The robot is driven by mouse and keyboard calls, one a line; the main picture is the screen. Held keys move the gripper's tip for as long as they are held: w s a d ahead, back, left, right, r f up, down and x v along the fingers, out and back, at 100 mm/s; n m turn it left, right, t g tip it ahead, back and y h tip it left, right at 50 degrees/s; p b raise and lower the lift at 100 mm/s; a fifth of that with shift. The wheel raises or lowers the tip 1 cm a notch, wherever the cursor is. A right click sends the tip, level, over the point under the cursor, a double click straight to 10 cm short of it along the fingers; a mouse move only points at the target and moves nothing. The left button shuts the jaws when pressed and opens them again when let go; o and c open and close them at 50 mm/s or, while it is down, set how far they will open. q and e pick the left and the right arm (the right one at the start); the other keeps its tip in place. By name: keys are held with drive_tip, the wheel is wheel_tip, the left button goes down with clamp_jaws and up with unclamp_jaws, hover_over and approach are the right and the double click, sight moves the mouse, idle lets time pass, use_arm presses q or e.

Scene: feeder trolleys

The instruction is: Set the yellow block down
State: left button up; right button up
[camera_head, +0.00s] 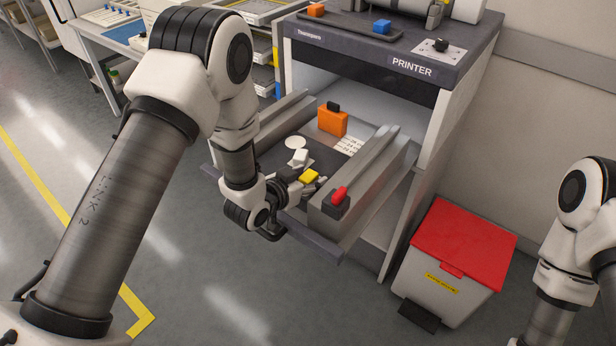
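The yellow block (310,176) is at the fingertips of my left gripper (307,180), over the front part of the printer's open drawer (285,160). The fingers show on both sides of the block and appear shut on it. The block is small here and partly hidden by the fingers, and I cannot tell whether its underside touches the drawer floor. My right arm shows at the right edge, but its gripper is out of the picture.
An orange block (332,121) with a dark top stands at the drawer's back. White round pieces (296,143) lie left of it. Grey rails (364,178) flank the drawer; a red knob (340,194) is on the right one. A red-lidded bin (464,246) stands right of the printer (412,70).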

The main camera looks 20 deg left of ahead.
use_arm(q)
drive_tip(key=shift+r, duration=0.1)
drive_tip(key=b+v, duration=0.1)
drive_tip(key=v, duration=1.1)
